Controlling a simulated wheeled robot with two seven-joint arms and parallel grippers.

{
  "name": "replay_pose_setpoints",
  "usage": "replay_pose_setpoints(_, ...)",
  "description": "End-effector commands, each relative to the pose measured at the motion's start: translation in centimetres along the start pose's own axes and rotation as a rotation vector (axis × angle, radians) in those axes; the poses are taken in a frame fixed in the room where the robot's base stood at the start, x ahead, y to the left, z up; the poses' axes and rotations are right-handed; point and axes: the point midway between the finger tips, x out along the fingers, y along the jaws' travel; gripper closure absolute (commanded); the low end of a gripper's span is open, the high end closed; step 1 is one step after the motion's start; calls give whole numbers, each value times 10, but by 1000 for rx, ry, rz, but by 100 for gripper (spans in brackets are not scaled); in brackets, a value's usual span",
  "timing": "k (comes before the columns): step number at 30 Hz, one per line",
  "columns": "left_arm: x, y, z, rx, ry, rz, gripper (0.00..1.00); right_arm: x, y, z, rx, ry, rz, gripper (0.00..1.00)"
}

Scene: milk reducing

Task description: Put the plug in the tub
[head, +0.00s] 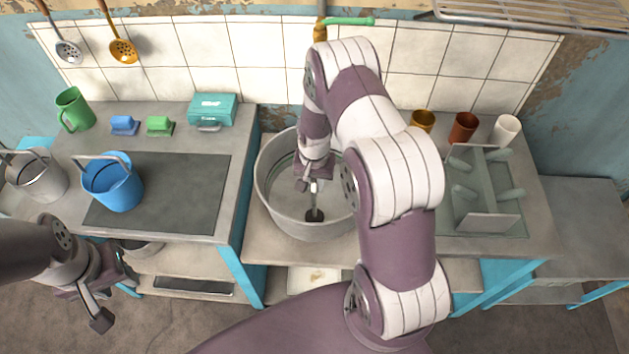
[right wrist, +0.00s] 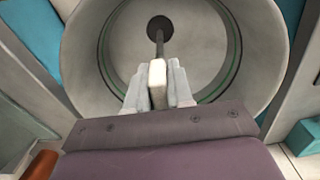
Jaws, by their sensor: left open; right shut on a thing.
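The tub (head: 276,212) is a round grey metal basin at the middle of the counter. My right gripper (head: 313,184) reaches down inside it. In the right wrist view my right gripper (right wrist: 158,85) is shut on the pale handle of the plug. The plug has a thin stem and a dark round end (head: 314,216), which also shows in the right wrist view (right wrist: 160,29). The dark end is over the tub's floor; I cannot tell if it touches. My left gripper (head: 100,308) is open and empty, low at the left in front of the counter.
A blue bucket (head: 113,187) and a grey bucket (head: 38,178) stand at the left. A green mug (head: 74,110), two sponges, and a teal soap box (head: 212,109) are behind. A dish rack (head: 489,222) and several cups stand right. A green tap (head: 347,21) is above the tub.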

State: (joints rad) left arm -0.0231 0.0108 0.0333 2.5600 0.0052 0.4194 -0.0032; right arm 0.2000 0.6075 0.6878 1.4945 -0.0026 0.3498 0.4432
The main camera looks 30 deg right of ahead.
Motion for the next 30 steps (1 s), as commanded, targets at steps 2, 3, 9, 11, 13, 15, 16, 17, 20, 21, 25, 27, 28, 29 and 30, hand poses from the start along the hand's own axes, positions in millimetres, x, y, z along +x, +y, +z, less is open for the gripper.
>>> replay_pose_setpoints(2, 1, 0, 0, 0, 0, 0, 57, 1, 0, 0, 0, 0, 0, 100)
replay_pose_setpoints(3, 1, 0, 0, 0, 0, 0, 57, 2, 0, 0, 0, 0, 0, 100)
replay_pose_setpoints(9, 1, 0, 0, 0, 0, 0, 57, 3, 0, 0, 0, 1, 0, 100)
replay_pose_setpoints(11, 1, 0, 0, 0, 0, 0, 57, 3, 0, 0, 0, 1, 0, 100)
replay_pose_setpoints(13, 1, 0, 0, 0, 0, 0, 57, 3, 0, 0, 0, 1, 0, 100)
replay_pose_setpoints(15, 1, 0, 0, 0, 0, 0, 57, 3, 0, 0, 0, 1, 0, 69)
replay_pose_setpoints(16, 1, 0, 0, 0, 0, 0, 57, 3, 0, 0, 0, 0, 0, 59)
replay_pose_setpoints(17, 1, 0, 0, 0, 0, 0, 57, 3, 0, 0, 0, 0, 0, 50)
replay_pose_setpoints(20, 1, 0, 0, 0, 0, 0, 57, 3, 0, 0, 0, 0, 0, 49)
replay_pose_setpoints(21, 1, 0, 0, 0, 0, 0, 57, 3, 0, 0, 0, 0, 0, 49)
replay_pose_setpoints(25, 1, 0, 0, 0, 0, 0, 57, 3, 0, 0, 0, 0, 0, 33)
replay_pose_setpoints(27, 1, 0, 0, 0, 0, 0, 57, 3, 0, 0, 0, 0, 0, 15)
replay_pose_setpoints(28, 1, 0, 0, 0, 0, 0, 57, 3, 0, 0, 0, 0, 0, 15)
replay_pose_setpoints(29, 1, 0, 0, 0, 0, 0, 57, 3, 0, 0, 0, 0, 0, 15)
replay_pose_setpoints(30, 1, 0, 0, 0, 0, 0, 57, 3, 0, 0, 0, 0, 0, 15)
